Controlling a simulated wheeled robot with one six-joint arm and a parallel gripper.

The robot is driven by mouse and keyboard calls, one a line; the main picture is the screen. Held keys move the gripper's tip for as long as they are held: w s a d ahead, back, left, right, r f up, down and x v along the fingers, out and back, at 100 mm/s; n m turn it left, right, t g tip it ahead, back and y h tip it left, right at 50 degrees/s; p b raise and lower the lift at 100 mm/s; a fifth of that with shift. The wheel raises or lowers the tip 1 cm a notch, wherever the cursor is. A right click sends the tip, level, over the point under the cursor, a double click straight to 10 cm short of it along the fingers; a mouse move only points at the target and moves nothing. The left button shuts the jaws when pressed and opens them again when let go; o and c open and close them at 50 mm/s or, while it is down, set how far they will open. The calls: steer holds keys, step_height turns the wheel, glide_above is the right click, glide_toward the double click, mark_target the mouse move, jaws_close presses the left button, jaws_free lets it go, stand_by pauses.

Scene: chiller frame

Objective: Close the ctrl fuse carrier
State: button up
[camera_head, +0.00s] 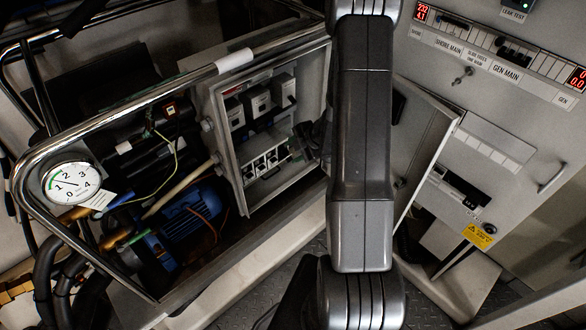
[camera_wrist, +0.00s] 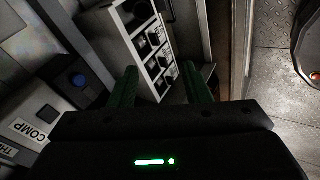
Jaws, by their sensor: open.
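A white fuse strip (camera_wrist: 141,44) with several dark fuse carriers (camera_wrist: 155,62) runs between my fingers in the wrist view. The strip also shows low in the open control box (camera_head: 262,168) in the head view. I cannot read which carrier is the ctrl one, nor tell whether each is open or closed. My gripper (camera_wrist: 160,78) is open, with one green finger on each side of the strip and nothing visibly held. I cannot tell whether the fingers touch it. In the head view, my arm hides part of the box's right side.
A grey block labelled COMP (camera_wrist: 35,125) and a unit with a blue button (camera_wrist: 78,79) lie left of my fingers. The box's metal rim surrounds the strip. A pressure gauge (camera_head: 70,184), a blue motor (camera_head: 193,212) and a tubular rail (camera_head: 150,98) stand left of the box.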

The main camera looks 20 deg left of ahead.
step_height(320, 180, down, 13)
steer(key=s+m+y+b, duration=0.2)
steer(key=m+y+b, duration=0.6)
steer(key=b, duration=1.2)
steer(key=w+d+f+m+t+y+b, duration=0.2)
steer(key=d+f+m+t+y+b, duration=0.5)
steer(key=b, duration=1)
steer(key=w+a+r+h, duration=0.1)
steer(key=w+a+r, duration=0.4)
steer(key=a, duration=0.5)
step_height(320, 180, up, 2)
steer(key=shift+a+m+t+h, duration=0.2)
steer(key=shift+m+t+h, duration=0.2)
steer(key=c, duration=0.7)
steer(key=shift+r, duration=0.1)
